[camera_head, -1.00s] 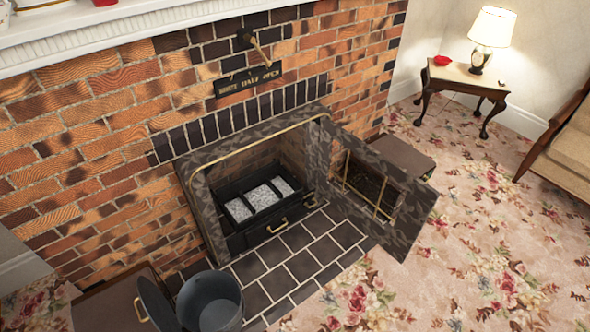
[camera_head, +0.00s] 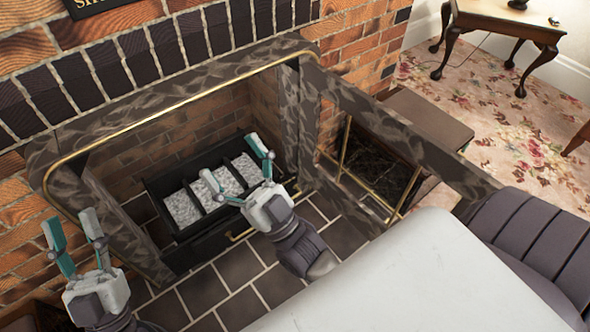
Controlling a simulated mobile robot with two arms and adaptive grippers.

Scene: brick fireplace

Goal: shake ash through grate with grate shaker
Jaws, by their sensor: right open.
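The dark grate (camera_head: 178,246) sits inside the open fireplace, with grey-white ash (camera_head: 215,188) in its sections. A brass handle (camera_head: 238,237) shows low on its front. My left gripper (camera_head: 70,220) is open and empty, in front of the fireplace's left side.
The fireplace door (camera_head: 400,130) stands swung open to the right, close to my right arm. The brass-edged surround (camera_head: 80,195) frames the opening. Dark hearth tiles (camera_head: 245,270) lie in front. A small wooden table (camera_head: 500,22) stands far right on floral carpet.

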